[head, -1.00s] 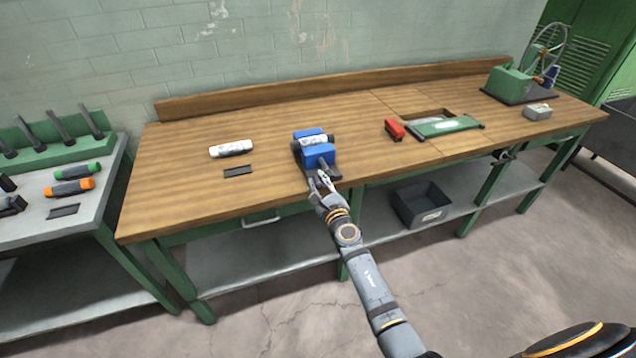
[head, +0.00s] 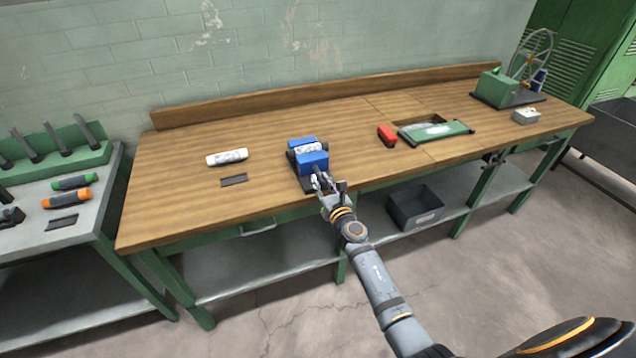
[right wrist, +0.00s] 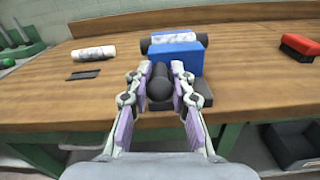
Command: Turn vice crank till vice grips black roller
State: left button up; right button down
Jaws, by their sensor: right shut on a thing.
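The blue vice (head: 314,162) stands on a dark base near the front edge of the wooden bench. The black roller (head: 291,152), with a pale label, lies between its two blue jaws; whether both jaws touch it I cannot tell. In the right wrist view the near jaw (right wrist: 176,57) partly hides the roller (right wrist: 145,46). My right gripper (head: 322,182) is at the front of the vice. In the right wrist view its fingers (right wrist: 161,98) are shut on the dark crank (right wrist: 160,82), one on each side. My left gripper is out of view.
A white-labelled roller (head: 227,157) and a dark flat strip (head: 234,180) lie left of the vice. A red block (head: 387,135) and a green tray (head: 436,131) lie to the right. A dark bin (head: 416,208) sits on the lower shelf.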

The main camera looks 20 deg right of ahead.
jog(key=d+f+m, duration=0.2)
jog(key=d+m, duration=0.2)
jog(key=m, duration=0.7)
jog(key=d+f+m+b, duration=0.1)
jog(key=d+f+m, duration=0.2)
jog(key=m, duration=0.9)
jog(key=shift+w+d+f, duration=0.25)
jog(key=shift+d, duration=0.3)
jog(key=shift+m, duration=0.3)
